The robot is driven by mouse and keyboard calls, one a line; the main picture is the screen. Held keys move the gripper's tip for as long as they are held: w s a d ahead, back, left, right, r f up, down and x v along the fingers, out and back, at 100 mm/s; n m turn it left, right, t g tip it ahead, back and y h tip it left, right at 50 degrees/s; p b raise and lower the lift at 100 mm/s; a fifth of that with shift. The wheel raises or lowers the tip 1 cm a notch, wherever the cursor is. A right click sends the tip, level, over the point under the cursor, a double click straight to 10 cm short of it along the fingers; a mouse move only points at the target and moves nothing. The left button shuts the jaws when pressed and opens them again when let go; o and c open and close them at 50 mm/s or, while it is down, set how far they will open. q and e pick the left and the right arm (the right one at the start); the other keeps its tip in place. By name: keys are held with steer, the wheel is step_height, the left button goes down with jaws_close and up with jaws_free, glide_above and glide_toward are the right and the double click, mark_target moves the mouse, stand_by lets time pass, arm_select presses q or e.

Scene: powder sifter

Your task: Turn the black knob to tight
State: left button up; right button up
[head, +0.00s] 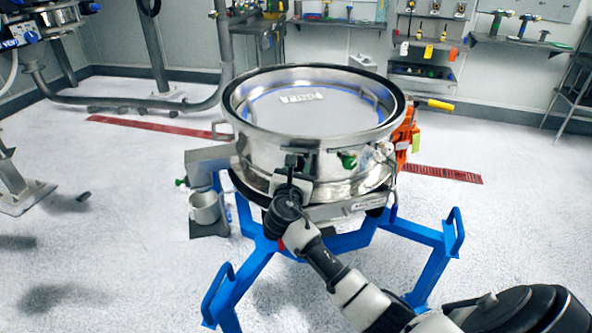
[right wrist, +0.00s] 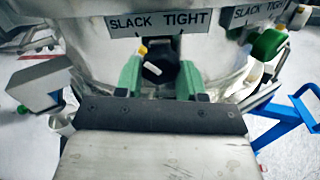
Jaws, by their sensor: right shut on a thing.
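The black knob (right wrist: 160,66) sits under a plate (right wrist: 160,22) reading SLACK on the left and TIGHT on the right. The knob is on the front of the round steel sifter (head: 300,145). In the head view my right gripper (head: 292,168) reaches the sifter's front wall and hides most of the knob. My left gripper is in neither view.
A green knob (right wrist: 267,45) under a second SLACK TIGHT plate (right wrist: 258,12) is to the right. A blue frame (head: 345,240) supports the sifter. An orange part (head: 404,132) is at the right.

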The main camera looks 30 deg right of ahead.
steer(key=shift+m, duration=0.3)
steer(key=m+b, duration=0.1)
steer(key=m, duration=0.2)
steer(key=shift+a+f+m, duration=0.1)
steer(key=shift+f+m, duration=0.05)
steer(key=shift+m, duration=0.25)
steer(key=m+b, duration=0.2)
steer(key=m, duration=0.2)
steer(key=shift+w+m, duration=0.1)
steer(key=shift+m, duration=0.2)
steer(key=shift+r+m+b, duration=0.15)
steer(key=shift+m+b, duration=1.05)
steer(key=shift+m, duration=1)
steer(key=shift+r+m+b, duration=0.1)
steer(key=shift+m+b, duration=1.05)
steer(key=shift+m, duration=1.05)
steer(key=o, duration=0.9)
